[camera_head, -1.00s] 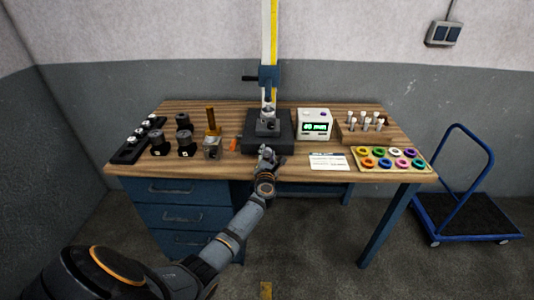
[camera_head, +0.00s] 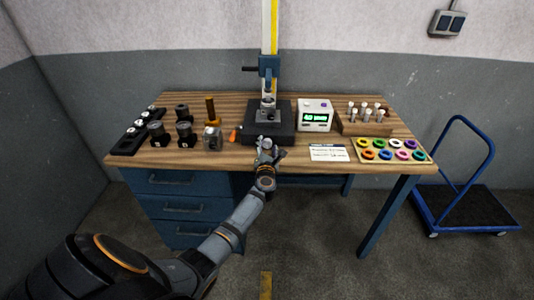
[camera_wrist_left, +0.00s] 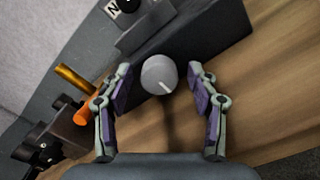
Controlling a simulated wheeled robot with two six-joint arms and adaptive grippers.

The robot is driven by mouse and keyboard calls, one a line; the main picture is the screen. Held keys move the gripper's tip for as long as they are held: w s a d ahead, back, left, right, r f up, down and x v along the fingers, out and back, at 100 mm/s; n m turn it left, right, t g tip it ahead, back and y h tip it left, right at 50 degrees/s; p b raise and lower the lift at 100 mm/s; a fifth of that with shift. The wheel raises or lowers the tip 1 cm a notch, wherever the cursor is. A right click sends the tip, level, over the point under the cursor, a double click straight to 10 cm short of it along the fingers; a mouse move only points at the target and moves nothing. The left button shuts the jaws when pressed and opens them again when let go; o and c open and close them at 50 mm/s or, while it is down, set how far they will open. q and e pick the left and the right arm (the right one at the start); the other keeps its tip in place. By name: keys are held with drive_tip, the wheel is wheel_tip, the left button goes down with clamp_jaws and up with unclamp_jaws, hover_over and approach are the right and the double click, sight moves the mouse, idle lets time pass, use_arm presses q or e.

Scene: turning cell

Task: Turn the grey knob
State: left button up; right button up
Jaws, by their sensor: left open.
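The grey knob (camera_wrist_left: 159,74) is round with a white pointer line, on the front of the black base block (camera_head: 284,125) of the stand. In the left wrist view it sits between the two fingers of my left gripper (camera_wrist_left: 160,82), with a gap visible on each side. My left gripper is open, and its fingers do not touch the knob. In the head view my left gripper (camera_head: 267,147) is at the front of the base block and hides most of the knob. My right gripper is in neither view.
A small orange item (camera_head: 233,135) and a brass-topped post (camera_head: 211,110) stand left of the base block. A card (camera_head: 328,153) and a tray of coloured rings (camera_head: 362,158) lie farther right.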

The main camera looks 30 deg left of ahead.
use_arm(q)
drive_tip(key=v, duration=1.1)
drive_tip(key=shift+s+a, duration=0.1)
drive_tip(key=s+d+f+m+g+h, duration=0.25)
drive_tip(key=s+f+m, duration=0.35)
drive_tip(key=f, duration=0.5)
drive_tip(key=s+d+f+m+g+h, duration=0.1)
drive_tip(key=s+d+f+m+h, duration=0.25)
drive_tip(key=f+m, duration=0.7)
drive_tip(key=s+d+f+m+g+h, duration=0.15)
drive_tip(key=s+f+m, duration=0.45)
drive_tip(key=f, duration=0.7)
drive_tip(key=s+f+m+g, duration=0.3)
drive_tip(key=s+f+m, duration=0.1)
drive_tip(key=s, duration=0.7)
drive_tip(key=s+f+m+g+h, duration=0.1)
drive_tip(key=s+f+m+g, duration=0.2)
drive_tip(key=s+f, duration=0.3)
drive_tip(key=s+f+m+g, duration=0.3)
drive_tip(key=s+f+m, duration=0.2)
drive_tip(key=s, duration=1.1)
drive_tip(key=shift+d+f, duration=0.3)
drive_tip(key=shift+f, duration=0.15)
drive_tip(key=shift+w+m, duration=0.1)
drive_tip(key=shift+m, duration=0.15)
